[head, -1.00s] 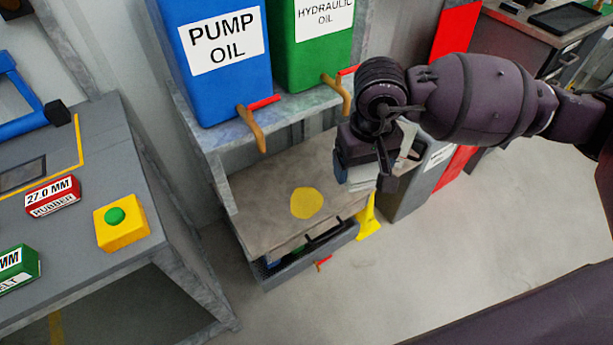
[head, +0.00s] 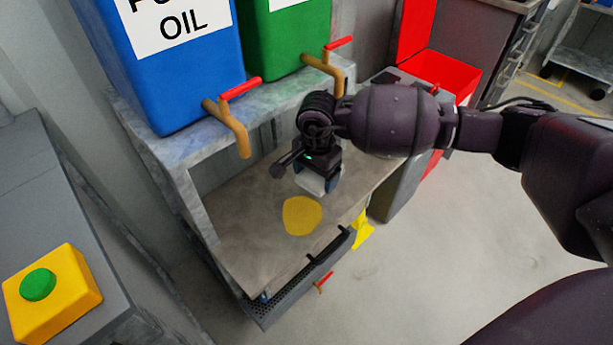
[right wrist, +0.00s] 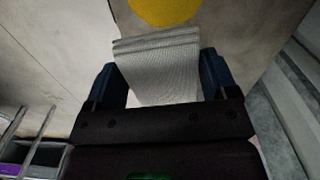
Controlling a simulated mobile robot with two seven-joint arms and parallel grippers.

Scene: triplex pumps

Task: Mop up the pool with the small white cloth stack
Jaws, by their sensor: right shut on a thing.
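The yellow pool (head: 302,215) lies on the grey-brown lower shelf top (head: 245,245) under the oil tanks. It also shows at the top of the right wrist view (right wrist: 165,10). My right gripper (head: 318,180) is shut on the small white cloth stack (head: 312,182), just behind the pool's far edge in the head view. In the right wrist view the cloth stack (right wrist: 160,70) sits between both fingers, its folded end pointing at the pool. The cloth appears apart from the pool; its height above the shelf is hard to tell. My left gripper is not in view.
The blue tank (head: 175,70) and green tank (head: 285,40) stand on the upper shelf, their taps (head: 235,130) hanging over the lower one. A perforated drawer (head: 300,285) sits below the shelf's front edge. A yellow button box (head: 50,290) is at left, a red bin (head: 440,75) behind right.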

